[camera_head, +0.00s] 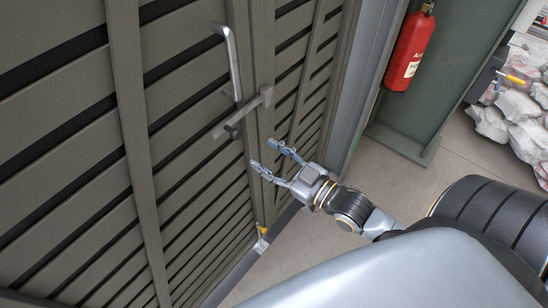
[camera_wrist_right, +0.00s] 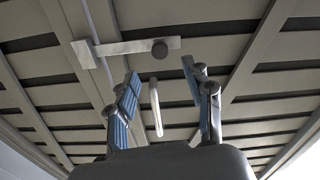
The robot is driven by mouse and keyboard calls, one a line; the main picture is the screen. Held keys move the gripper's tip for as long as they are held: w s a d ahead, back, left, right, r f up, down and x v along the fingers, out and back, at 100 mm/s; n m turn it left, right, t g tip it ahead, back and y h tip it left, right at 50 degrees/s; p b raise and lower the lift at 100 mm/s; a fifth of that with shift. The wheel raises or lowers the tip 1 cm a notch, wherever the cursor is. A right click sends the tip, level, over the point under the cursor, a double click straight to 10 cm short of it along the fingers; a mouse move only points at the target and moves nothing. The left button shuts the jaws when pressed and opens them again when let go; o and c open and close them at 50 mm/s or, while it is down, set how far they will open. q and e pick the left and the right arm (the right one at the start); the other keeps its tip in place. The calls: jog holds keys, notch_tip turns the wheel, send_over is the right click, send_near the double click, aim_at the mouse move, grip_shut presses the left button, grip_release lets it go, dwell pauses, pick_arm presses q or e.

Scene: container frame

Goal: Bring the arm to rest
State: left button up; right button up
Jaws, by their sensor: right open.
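My right gripper (camera_head: 268,159) is open and empty, just in front of the slatted grey door in the head view. Its two fingers (camera_wrist_right: 161,85) are spread apart in the right wrist view, with nothing between them but the door farther off. The door has a metal latch bar (camera_head: 242,113) with a dark round knob, a little above the fingertips in the head view. The latch bar also shows at the top of the right wrist view (camera_wrist_right: 125,46). A pale vertical handle (camera_head: 231,62) is fixed above the latch. I do not see my left gripper.
A red fire extinguisher (camera_head: 409,50) hangs on a green panel (camera_head: 436,82) beyond the door frame. Pale wrapped bundles (camera_head: 515,120) lie at the far right. A small orange-topped item (camera_head: 262,240) is at the door's lower edge.

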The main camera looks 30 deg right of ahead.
jog(key=shift+s+d, duration=0.2)
jog(key=shift+s, duration=0.4)
jog(key=s+d+f+m+g+h+b, duration=0.1)
jog(key=s+d+f+g+h, duration=0.1)
jog(key=f, duration=1)
jog(key=s+d+f+m+g+h, duration=0.1)
jog(key=s+d+f+g, duration=0.15)
jog(key=f, duration=0.85)
jog(key=s+d+f+m+g+h+b, duration=0.1)
jog(key=s+d+f+g+h, duration=0.15)
jog(key=f, duration=0.95)
jog(key=s+a+f+g+b, duration=0.1)
jog(key=s+a+f+g, duration=0.2)
jog(key=s+f, duration=0.8)
jog(key=s+a+f+g+b, duration=0.1)
jog(key=s+f+g, duration=0.5)
jog(key=s+f, duration=0.6)
jog(key=s+a, duration=0.1)
jog(key=s, duration=0.2)
jog(key=shift+s+a+f+m+h, duration=0.15)
jog(key=shift+a+f+m+h, duration=0.05)
jog(key=shift+a+m+h, duration=0.2)
